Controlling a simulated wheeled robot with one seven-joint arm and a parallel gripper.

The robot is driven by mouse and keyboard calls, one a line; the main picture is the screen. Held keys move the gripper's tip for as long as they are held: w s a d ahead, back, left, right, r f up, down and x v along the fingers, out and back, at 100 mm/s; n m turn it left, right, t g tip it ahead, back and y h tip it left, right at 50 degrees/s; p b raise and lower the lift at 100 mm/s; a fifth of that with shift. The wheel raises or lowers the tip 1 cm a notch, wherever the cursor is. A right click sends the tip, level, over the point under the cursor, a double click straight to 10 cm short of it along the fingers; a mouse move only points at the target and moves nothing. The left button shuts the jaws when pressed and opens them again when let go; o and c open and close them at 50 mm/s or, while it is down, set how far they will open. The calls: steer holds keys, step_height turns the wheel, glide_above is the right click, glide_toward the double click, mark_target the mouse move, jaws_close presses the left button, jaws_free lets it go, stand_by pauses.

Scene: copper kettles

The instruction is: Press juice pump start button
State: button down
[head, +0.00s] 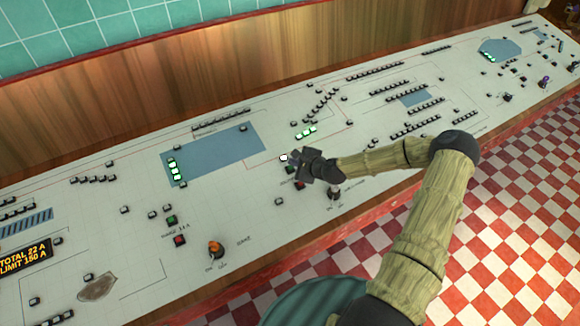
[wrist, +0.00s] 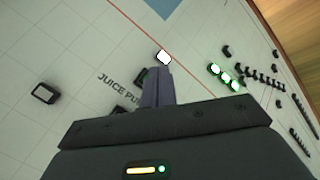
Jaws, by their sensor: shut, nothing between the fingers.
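My gripper (head: 296,157) is shut and empty, low over the middle of the white control panel (head: 330,110). In the wrist view its closed fingers (wrist: 157,84) point at the panel beside the printed label JUICE PU (wrist: 118,90), whose end is hidden. A dark button with a green edge (wrist: 141,76) sits just left of the fingertips, partly covered by them. It looks like the green start button; whether the fingers touch it I cannot tell. A lit white lamp (wrist: 164,58) is just beyond the fingertips. In the head view a red button (head: 299,185) shows below my gripper.
An orange-topped knob (head: 215,248) and another knob (head: 334,193) stand up along the panel's near side. Another green button (head: 171,220) and red button (head: 180,240) sit to the left. Lit green lamps (head: 306,132) are close beyond my gripper. A wooden backboard (head: 200,75) runs behind.

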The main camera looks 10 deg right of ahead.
steer(key=r+p, duration=0.1)
steer(key=r, duration=0.1)
steer(key=r+p, duration=0.1)
steer(key=r, duration=0.1)
steer(key=shift+s+d, duration=0.1)
steer(key=shift+s, duration=0.3)
steer(key=s+a+r+n+g+h, duration=0.1)
steer(key=s+a+n+g, duration=0.15)
steer(key=s+n, duration=0.25)
steer(key=s+a+r+n+g, duration=0.2)
steer(key=s+n+g, duration=0.1)
steer(key=s+n, duration=0.2)
steer(key=s+d+r+n+g+h, duration=0.1)
steer(key=s+d+r+n+h, duration=0.1)
steer(key=s+r+n, duration=0.3)
steer(key=s+d+r+n+g+h, duration=0.1)
steer(key=s+r+n, duration=0.4)
steer(key=s+r, duration=0.6)
steer(key=shift+s+d+r+n+h, duration=0.15)
steer(key=shift+s+d+n+h, duration=0.25)
steer(key=shift+s+h, duration=0.55)
steer(key=shift+s+y, duration=0.25)
